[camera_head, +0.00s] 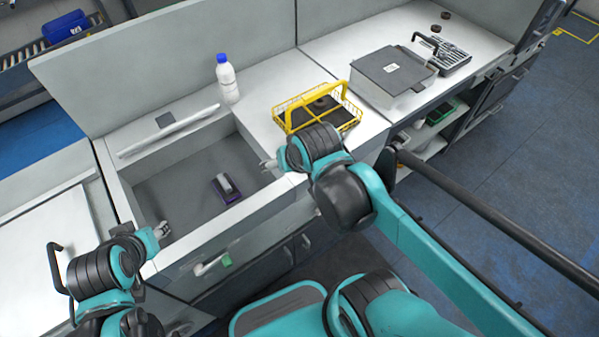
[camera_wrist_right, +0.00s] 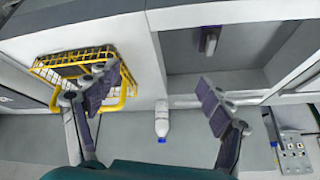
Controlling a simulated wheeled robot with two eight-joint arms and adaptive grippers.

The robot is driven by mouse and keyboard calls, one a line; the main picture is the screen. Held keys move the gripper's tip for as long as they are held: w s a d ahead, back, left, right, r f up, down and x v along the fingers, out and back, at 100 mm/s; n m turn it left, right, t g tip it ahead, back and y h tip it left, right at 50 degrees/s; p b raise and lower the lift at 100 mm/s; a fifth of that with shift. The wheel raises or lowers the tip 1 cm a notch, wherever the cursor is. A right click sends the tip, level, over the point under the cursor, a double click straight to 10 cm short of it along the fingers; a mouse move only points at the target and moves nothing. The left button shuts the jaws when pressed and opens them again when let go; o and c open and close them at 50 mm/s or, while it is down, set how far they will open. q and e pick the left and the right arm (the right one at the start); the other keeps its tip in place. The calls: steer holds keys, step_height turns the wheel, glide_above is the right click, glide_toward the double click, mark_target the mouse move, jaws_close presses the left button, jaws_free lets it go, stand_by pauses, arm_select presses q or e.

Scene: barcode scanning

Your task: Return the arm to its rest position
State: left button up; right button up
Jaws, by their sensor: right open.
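My right arm reaches across the right side of the head view, and its gripper (camera_head: 268,164) is above the right rim of the grey recess (camera_head: 165,195). In the right wrist view this gripper (camera_wrist_right: 155,98) is open, its fingers wide apart with nothing between them. My left gripper (camera_head: 161,231) is at the front left edge of the recess; it is too small to tell if it is open. A dark purple and grey object (camera_head: 227,188) lies in the recess, apart from both grippers. It also shows in the right wrist view (camera_wrist_right: 209,42).
A yellow wire basket (camera_head: 291,104) with dark contents stands just behind my right gripper. A white bottle with a blue cap (camera_head: 228,82) stands behind the recess. A grey case (camera_head: 392,72) and a tool tray (camera_head: 450,57) are on the right counter. Open floor (camera_head: 520,170) lies right.

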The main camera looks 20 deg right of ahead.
steer(key=shift+s+d+f+n+t, duration=0.25)
steer(key=shift+s+d+n, duration=0.1)
steer(key=shift+s+n, duration=0.2)
steer(key=shift+s+d+f+n+t, duration=0.25)
steer(key=shift+s+d+n, duration=0.05)
steer(key=shift+s+n, duration=0.2)
